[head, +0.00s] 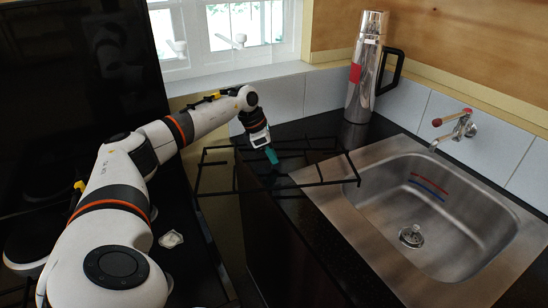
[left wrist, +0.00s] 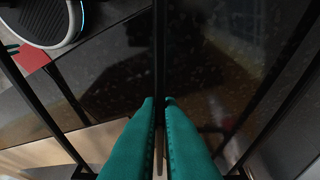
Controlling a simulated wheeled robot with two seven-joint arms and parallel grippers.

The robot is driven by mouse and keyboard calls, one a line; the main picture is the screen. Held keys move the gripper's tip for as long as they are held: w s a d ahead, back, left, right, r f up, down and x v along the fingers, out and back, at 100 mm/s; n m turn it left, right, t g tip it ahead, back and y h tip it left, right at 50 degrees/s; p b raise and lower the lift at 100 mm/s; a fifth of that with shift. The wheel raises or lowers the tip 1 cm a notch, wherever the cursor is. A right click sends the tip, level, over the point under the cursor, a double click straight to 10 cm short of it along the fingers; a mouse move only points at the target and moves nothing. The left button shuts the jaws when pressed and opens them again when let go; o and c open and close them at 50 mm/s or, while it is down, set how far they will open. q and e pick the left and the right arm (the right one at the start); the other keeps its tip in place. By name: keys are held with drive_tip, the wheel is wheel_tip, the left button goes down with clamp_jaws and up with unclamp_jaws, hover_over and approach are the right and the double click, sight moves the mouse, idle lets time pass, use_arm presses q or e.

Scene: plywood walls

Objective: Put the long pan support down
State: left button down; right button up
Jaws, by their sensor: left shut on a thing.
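The long pan support (head: 300,186) is a black wire rack of thin bars. In the head view it is held roughly level, overlapping the dark counter left of the sink and the gap beside it. My left gripper (head: 271,155) has teal fingers and is shut on one of its bars. In the left wrist view the teal fingers (left wrist: 160,135) pinch a dark central bar of the pan support (left wrist: 159,50), with other bars on both sides. I cannot tell whether the rack touches the counter. My right gripper is not in view.
A steel sink (head: 385,262) with a red-handled tap (head: 460,127) is at the right. A steel flask (head: 364,75) with a black handle stands at the back of the counter (head: 312,208). A window (head: 235,30) is behind, and a dark panel (head: 70,70) is at the left.

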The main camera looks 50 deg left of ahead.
use_arm(q)
drive_tip(key=shift+w+r, duration=0.1)
idle(0.3)
drive_tip(key=shift+r, duration=0.1)
drive_tip(key=shift+r, duration=0.3)
wheel_tip(320, 180, up, 9)
